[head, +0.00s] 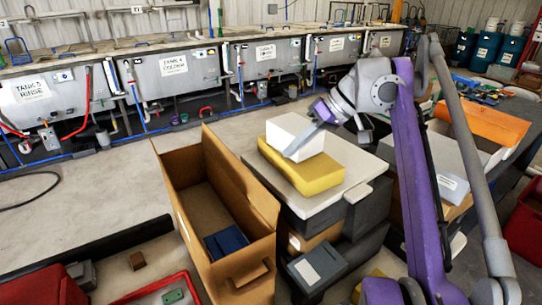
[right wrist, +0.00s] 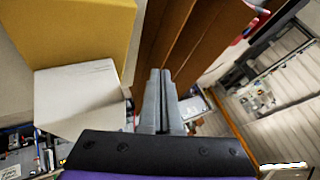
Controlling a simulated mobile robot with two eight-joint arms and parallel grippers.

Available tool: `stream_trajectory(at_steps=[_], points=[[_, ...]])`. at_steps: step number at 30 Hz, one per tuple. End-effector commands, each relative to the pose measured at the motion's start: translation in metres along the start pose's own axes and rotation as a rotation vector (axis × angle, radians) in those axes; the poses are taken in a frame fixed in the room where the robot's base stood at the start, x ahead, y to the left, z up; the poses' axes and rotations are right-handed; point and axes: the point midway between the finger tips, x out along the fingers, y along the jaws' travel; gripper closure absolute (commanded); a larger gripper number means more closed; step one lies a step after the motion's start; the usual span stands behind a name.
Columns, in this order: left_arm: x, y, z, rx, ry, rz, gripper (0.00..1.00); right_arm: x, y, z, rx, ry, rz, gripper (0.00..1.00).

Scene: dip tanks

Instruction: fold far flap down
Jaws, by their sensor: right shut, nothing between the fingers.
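An open cardboard box (head: 183,225) stands left of the platform in the head view. Its upright far-end panel (head: 178,162) meets a tall panel (head: 236,180) standing along the right side. A near-end panel with a hand hole (head: 240,272) also stands up. I cannot tell exactly which panel is the far flap. My right gripper (head: 290,154) is shut and empty, in front of the white block in the head view, right of the box. In the right wrist view its fingers (right wrist: 161,75) are together, pointing toward the brown box panels (right wrist: 195,40). My left gripper is out of view.
The white block (head: 293,128) sits on a yellow block (head: 300,172) on a pale platform (head: 335,190). A blue item (head: 226,242) lies inside the box. An orange bin (head: 485,125) stands at right. Open floor (head: 90,185) lies left of the box.

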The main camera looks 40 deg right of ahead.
Motion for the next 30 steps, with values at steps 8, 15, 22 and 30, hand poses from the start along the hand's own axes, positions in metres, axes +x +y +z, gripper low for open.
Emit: stream_trajectory(at_steps=[8, 15, 22, 30], points=[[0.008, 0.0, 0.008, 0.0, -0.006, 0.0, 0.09, 0.051, 0.0, 0.002, -0.001, -0.003, -0.002, 1.0], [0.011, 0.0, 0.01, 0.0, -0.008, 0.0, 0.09, 0.084, 0.0, 0.001, -0.001, -0.001, -0.001, 1.0], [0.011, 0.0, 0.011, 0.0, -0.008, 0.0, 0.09, 0.093, -0.001, 0.001, 0.001, -0.001, 0.0, 1.0], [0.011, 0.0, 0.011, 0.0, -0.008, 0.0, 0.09, 0.093, -0.001, 0.001, 0.001, -0.001, 0.001, 1.0]])
